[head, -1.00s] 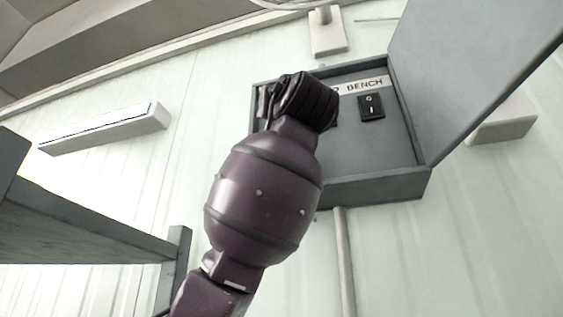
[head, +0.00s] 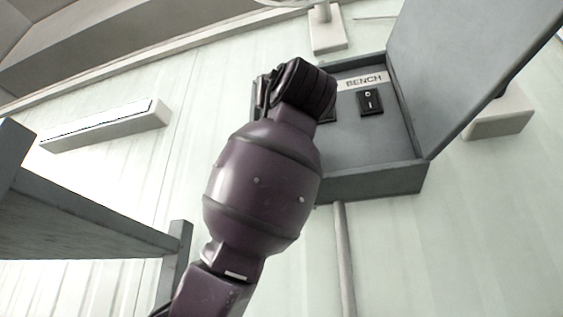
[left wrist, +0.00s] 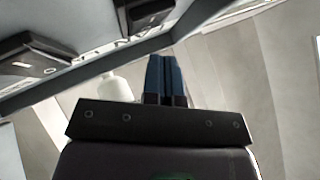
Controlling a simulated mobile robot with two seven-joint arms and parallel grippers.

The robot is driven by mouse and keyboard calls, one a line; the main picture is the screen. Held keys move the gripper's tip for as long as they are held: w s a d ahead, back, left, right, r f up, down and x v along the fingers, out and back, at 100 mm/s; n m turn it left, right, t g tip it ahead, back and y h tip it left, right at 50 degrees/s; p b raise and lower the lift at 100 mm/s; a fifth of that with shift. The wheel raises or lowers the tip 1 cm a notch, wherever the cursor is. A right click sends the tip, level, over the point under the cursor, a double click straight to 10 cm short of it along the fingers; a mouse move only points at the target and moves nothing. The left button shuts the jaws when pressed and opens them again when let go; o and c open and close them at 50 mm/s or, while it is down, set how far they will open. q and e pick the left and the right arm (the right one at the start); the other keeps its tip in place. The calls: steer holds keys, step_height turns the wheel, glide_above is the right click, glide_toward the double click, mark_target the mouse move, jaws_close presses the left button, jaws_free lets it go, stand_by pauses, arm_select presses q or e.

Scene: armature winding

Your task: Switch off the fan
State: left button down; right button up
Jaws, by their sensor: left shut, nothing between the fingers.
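An open grey switch box (head: 370,187) hangs on the wall in the head view. A black rocker switch (head: 371,102) sits in it under a label reading BENCH. A dark edge, perhaps a second switch (head: 328,117), shows beside my left wrist, which hides the box's left part. A pale stand and part of a ring above the box may be the fan (head: 322,13). My left gripper (left wrist: 165,65) is shut and empty in the left wrist view, close to the box edge. Two dark switch-like parts (left wrist: 35,57) (left wrist: 148,14) show beyond it. My right gripper is out of view.
The box's lid (head: 460,75) stands open to the right. A pale block (head: 500,115) is behind it on the wall. A pipe (head: 345,260) runs down below the box. A grey shelf-like frame (head: 80,220) stands at the lower left.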

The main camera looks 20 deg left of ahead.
arm_select(q)
steer(key=shift+s+f+b, duration=0.15)
steer(key=shift+s+b, duration=0.6)
steer(key=shift+s, duration=0.5)
steer(key=shift+s+f+b, duration=0.15)
steer(key=shift+s+b, duration=0.55)
steer(key=shift+s, duration=0.55)
